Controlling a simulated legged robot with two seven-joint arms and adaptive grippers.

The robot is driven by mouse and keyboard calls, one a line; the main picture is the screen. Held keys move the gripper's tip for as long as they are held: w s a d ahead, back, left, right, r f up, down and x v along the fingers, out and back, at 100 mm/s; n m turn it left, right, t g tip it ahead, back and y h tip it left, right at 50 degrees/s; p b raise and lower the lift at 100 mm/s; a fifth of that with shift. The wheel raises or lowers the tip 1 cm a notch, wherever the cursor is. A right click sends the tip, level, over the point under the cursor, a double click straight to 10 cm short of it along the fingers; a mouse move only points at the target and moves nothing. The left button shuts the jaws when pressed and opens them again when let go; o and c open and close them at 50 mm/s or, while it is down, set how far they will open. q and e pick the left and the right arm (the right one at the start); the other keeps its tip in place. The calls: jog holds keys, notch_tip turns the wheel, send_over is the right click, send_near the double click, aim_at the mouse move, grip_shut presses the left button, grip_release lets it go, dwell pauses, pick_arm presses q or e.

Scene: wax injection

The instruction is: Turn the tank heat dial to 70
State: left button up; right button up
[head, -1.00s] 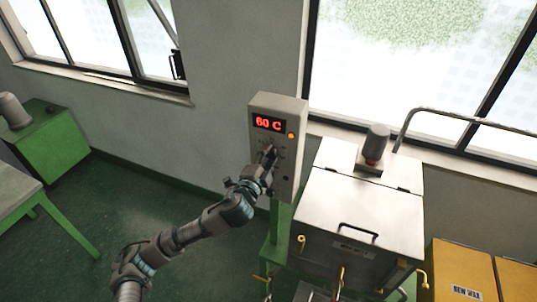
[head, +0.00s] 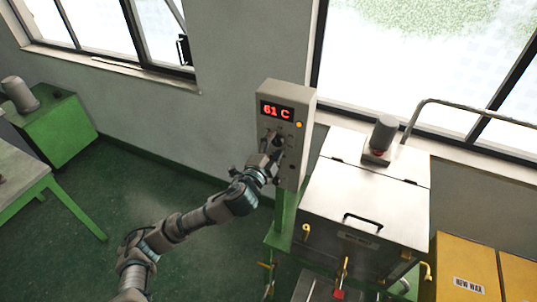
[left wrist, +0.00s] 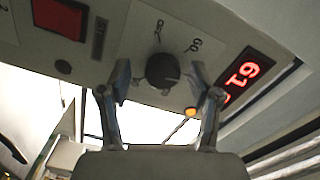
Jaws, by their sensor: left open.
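The control box (head: 300,107) stands on a green post beside the metal tank. Its red display (head: 277,111) reads 61 C, and an orange lamp (head: 299,125) glows below it. In the left wrist view the display (left wrist: 248,78) appears turned on its side. The dark round dial (left wrist: 162,70) sits on a plate with number marks around it. My left gripper (head: 274,141) is at the box face, below the display. In the left wrist view my left gripper (left wrist: 160,82) is open, with one finger on each side of the dial; I cannot tell whether they touch it. My right gripper is not in view.
The tank (head: 365,195) with a flat metal lid stands right of the box. Yellow boxes (head: 466,262) labelled NEW WAX are at the lower right. A green cabinet (head: 55,128) and a table (head: 25,185) are at the left. Open floor lies between.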

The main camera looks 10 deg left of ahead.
pick_arm(q)
jog(key=s+a, duration=0.2)
jog(key=s, duration=0.9)
jog(key=shift+a+f, duration=0.15)
jog(key=shift+w, duration=0.1)
